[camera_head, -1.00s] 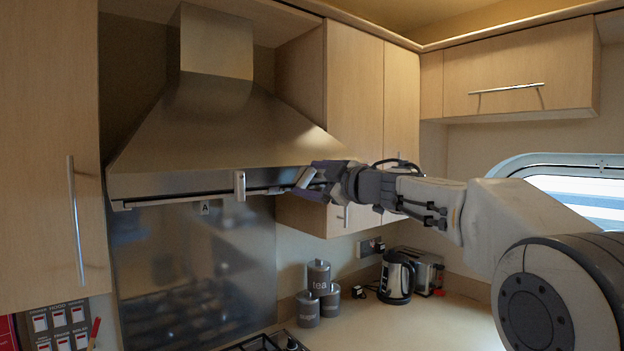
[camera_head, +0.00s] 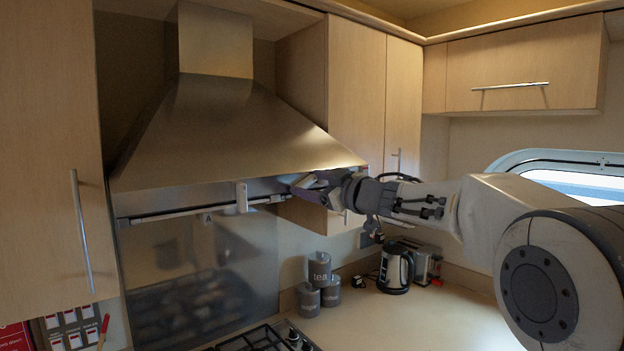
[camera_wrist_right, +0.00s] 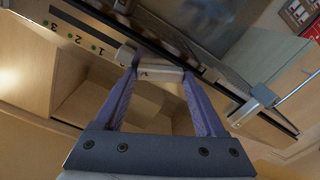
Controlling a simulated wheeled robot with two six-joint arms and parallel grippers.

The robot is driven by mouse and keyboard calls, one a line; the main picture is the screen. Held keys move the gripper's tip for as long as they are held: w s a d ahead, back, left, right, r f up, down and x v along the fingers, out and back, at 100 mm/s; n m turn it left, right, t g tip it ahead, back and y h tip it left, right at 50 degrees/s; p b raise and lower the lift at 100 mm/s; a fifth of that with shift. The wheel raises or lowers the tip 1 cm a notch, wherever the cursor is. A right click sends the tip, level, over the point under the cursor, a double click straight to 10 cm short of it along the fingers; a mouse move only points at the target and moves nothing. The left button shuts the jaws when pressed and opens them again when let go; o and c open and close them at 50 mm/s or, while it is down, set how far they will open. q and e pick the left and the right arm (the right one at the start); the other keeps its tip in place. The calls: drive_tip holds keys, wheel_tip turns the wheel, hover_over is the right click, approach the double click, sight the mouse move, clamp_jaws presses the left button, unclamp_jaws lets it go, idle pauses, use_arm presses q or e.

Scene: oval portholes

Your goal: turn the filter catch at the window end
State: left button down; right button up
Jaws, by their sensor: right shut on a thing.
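The hood (camera_head: 225,130) hangs over the hob, with a dark filter strip along its lower front edge. The window-end catch (camera_head: 304,182) is a small pale bar at the right end of this strip, slanted and partly hidden by my right gripper (camera_head: 312,188). In the right wrist view, that catch (camera_wrist_right: 160,74) lies crosswise between the two purple fingertips of my right gripper (camera_wrist_right: 159,76), which is shut on it. A second catch (camera_head: 241,198) hangs upright near the strip's middle and also shows in the wrist view (camera_wrist_right: 250,104). My left gripper is out of view.
Wall cupboards (camera_head: 357,95) stand right of the hood, close to my right gripper. Below are the hob (camera_head: 262,339), grey canisters (camera_head: 320,270) and a kettle (camera_head: 396,268) on the counter. A window (camera_head: 570,180) is at the right.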

drive_tip(key=o, duration=1.3)
drive_tip(key=shift+s+d, duration=0.1)
drive_tip(key=shift+b+v, duration=1.7)
drive_tip(key=shift+v, duration=3.4)
